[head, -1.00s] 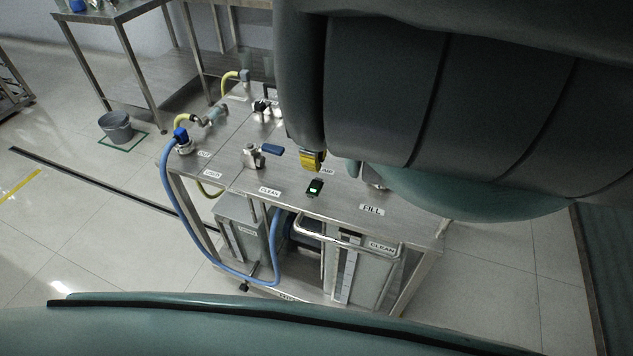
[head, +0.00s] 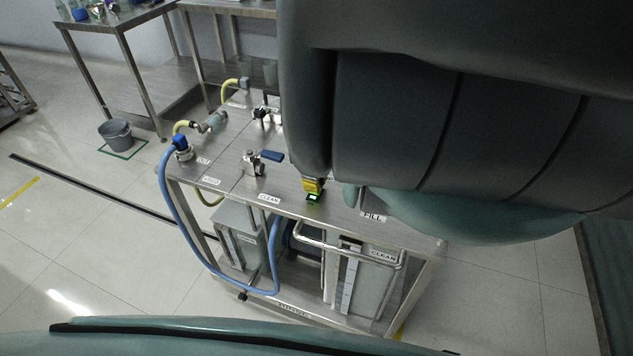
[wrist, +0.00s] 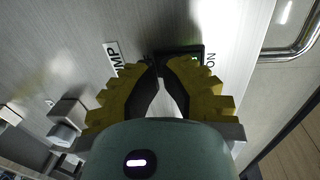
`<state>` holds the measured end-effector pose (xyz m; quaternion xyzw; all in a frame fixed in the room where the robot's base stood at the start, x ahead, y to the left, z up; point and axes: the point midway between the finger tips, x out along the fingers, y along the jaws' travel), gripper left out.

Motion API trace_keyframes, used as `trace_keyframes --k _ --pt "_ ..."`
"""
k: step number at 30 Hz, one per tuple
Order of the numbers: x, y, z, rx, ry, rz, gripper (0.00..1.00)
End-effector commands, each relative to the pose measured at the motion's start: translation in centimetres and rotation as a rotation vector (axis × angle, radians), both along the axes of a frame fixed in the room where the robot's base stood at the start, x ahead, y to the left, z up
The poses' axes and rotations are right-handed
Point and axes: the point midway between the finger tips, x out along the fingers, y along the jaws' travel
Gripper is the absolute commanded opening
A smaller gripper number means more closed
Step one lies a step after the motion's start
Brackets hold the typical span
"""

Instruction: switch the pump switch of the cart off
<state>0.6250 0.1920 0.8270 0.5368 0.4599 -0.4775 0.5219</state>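The cart (head: 225,150) is a steel trolley with labelled fittings on its top. Its pump switch (head: 314,198) is a small black rocker with a lit green face near the front edge. In the wrist view the switch (wrist: 196,50) is partly hidden behind my fingertips, with "ON" printed on its right and the end of the PUMP label on its left. My gripper (head: 313,187) has yellow fingers and is at the switch's far edge; it also shows in the wrist view (wrist: 161,68). Its tips are together with nothing between them. I cannot tell whether they touch the switch.
A blue-handled valve (head: 270,156) stands left of my gripper on the cart top. A blue hose (head: 168,215) loops down the cart's left side. A metal handle rail (head: 350,250) runs along the front. A grey bucket (head: 116,133) stands on the floor behind left.

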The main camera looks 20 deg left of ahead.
Motion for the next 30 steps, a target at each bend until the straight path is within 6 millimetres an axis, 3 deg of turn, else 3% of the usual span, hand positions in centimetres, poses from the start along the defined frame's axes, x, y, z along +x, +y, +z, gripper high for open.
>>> trace_keyframes --k 6,30 --pt "0.3 0.0 -1.4 0.003 0.006 -0.003 0.00" --pt "0.2 0.0 0.7 -0.002 0.011 -0.001 0.00"
